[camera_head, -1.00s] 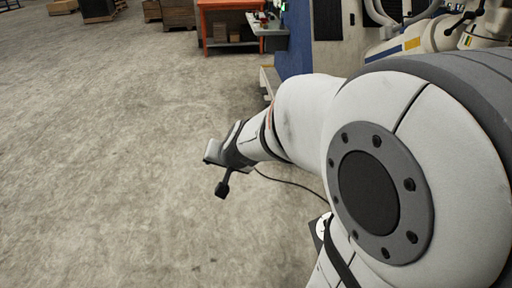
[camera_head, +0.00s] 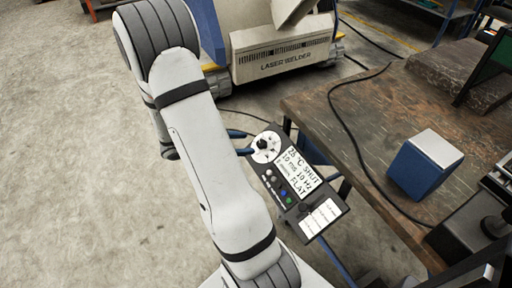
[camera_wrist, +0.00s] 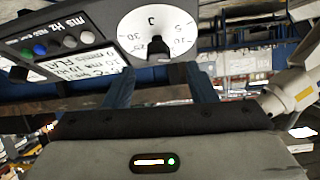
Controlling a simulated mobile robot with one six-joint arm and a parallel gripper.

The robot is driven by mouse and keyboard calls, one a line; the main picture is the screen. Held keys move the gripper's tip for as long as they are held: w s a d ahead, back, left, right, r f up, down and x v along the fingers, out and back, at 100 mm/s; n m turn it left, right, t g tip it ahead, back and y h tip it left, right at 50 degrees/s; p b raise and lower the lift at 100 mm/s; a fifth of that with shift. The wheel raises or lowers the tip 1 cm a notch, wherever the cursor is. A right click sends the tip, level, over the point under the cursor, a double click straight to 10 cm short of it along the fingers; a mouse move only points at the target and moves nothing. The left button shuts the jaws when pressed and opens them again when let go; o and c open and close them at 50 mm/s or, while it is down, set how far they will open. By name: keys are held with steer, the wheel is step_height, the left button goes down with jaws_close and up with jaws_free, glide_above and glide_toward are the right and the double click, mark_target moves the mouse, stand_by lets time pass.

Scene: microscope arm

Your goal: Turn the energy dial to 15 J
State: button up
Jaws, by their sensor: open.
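The energy dial (camera_head: 266,147) is a round white face with a black knob, at the upper-left end of a dark control panel (camera_head: 318,190). In the wrist view the dial (camera_wrist: 134,29) appears upside down at the top, with a "J" mark and numbers including 5, 25 and 30. Its black knob (camera_wrist: 158,50) is near the 25; its exact pointing is unclear. My gripper (camera_head: 247,143) is open and empty at the dial's left edge. In the wrist view its blue fingers (camera_wrist: 161,76) stand apart, one to each side of the knob; contact cannot be told.
The panel has a text display (camera_head: 297,172) and small coloured buttons beside a worn table (camera_head: 330,100). A blue box (camera_head: 418,168) and a black cable lie on the table. A laser welder (camera_head: 285,60) stands behind. Open floor is at left.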

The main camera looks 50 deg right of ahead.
mark_target(259, 142)
steer(key=b+x, duration=0.1)
steer(key=x, duration=0.5)
steer(key=shift+c, duration=0.2)
steer(key=c, duration=0.9)
steer(key=shift+a, duration=0.3)
steer(key=shift+c, duration=0.2)
steer(key=shift+d+r+m, duration=0.15)
steer(key=shift+d+m, duration=0.15)
steer(key=shift+d, duration=0.05)
